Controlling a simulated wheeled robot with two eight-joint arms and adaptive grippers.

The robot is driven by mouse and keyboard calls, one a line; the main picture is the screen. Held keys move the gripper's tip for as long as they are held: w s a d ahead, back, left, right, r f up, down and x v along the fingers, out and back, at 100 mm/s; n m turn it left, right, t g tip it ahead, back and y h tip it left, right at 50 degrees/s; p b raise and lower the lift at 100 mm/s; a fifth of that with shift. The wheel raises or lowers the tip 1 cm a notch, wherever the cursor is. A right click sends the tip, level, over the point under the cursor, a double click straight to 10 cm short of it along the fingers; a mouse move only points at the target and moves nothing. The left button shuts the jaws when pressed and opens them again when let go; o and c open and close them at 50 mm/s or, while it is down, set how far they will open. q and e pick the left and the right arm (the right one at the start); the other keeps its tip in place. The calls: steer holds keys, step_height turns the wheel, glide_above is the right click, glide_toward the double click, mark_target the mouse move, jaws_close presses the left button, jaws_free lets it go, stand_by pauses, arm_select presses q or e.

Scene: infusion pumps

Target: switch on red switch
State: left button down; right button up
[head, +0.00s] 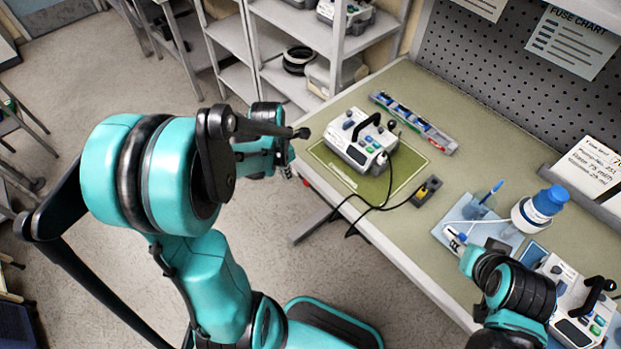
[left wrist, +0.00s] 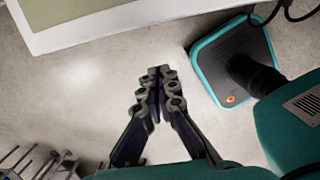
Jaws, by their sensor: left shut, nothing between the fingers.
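My left gripper (head: 288,168) is beside the bench's left edge, mostly hidden by its own wrist in the head view. In the left wrist view its fingers (left wrist: 158,75) are shut with nothing between them, above the bare floor. A small red part (head: 306,182) shows at the bench edge close to the left gripper; I cannot tell whether it is the red switch. A small black box with a yellow part (head: 426,190) lies on the bench by a cable.
A white pump (head: 361,138) with a black handle stands on a green mat (head: 345,180). A parts tray (head: 413,122) lies behind it. A second pump (head: 585,310), a blue-capped bottle (head: 540,208) and a light-blue tray (head: 478,232) are at right. Shelves (head: 290,40) stand at the back.

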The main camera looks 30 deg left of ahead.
mark_target(306, 182)
stand_by(0.3)
arm_select(q)
steer(key=w+d+f+b, duration=0.2)
steer(key=w+f+b, duration=0.2)
steer(key=f, duration=0.6)
steer(key=shift+w+f+b, duration=0.15)
steer(key=shift+w+b, duration=0.2)
steer(key=shift+b, duration=0.4)
